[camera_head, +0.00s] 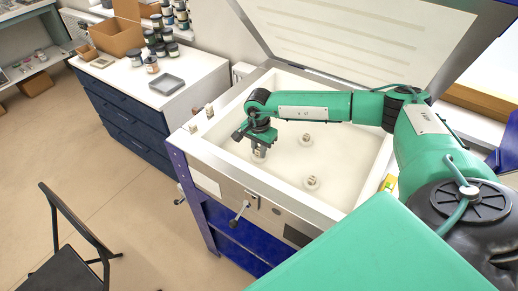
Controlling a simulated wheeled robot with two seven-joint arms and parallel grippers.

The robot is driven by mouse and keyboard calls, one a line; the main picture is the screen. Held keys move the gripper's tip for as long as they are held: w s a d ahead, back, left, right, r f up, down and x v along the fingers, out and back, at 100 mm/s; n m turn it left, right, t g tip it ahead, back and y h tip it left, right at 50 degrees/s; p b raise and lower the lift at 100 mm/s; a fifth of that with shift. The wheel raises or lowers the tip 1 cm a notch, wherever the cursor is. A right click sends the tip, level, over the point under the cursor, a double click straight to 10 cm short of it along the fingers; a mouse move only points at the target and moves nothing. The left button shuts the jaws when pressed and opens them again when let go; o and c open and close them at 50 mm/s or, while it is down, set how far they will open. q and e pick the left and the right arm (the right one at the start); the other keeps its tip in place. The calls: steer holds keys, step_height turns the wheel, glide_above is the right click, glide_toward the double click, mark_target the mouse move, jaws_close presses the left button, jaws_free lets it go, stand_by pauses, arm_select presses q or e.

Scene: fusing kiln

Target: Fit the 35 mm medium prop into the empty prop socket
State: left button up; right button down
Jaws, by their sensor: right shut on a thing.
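The open kiln (208,152) stands in the middle of the view, with its white chamber floor showing. My right gripper (260,147) points down inside the chamber, near its left front corner. It is shut on a small pale prop (259,155), which is upright at or just above the floor; I cannot tell whether it sits in a socket. Two other small props stand on the floor, one farther back (307,140) and one nearer the front (312,182). The sockets are too small to make out. My left gripper is not in view.
The kiln's raised lid (355,35) leans up behind the chamber. The chamber's front wall has a latch handle (238,213). A white-topped cabinet (180,92) with jars, a grey tray (168,84) and a cardboard box (117,36) stands left. A black chair (70,245) is front left.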

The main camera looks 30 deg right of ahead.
stand_by(0.3)
steer(key=c, duration=1.2)
jaws_free()
step_height(320, 180, up, 14)
steer(key=b, duration=0.3)
steer(key=shift+f, duration=0.15)
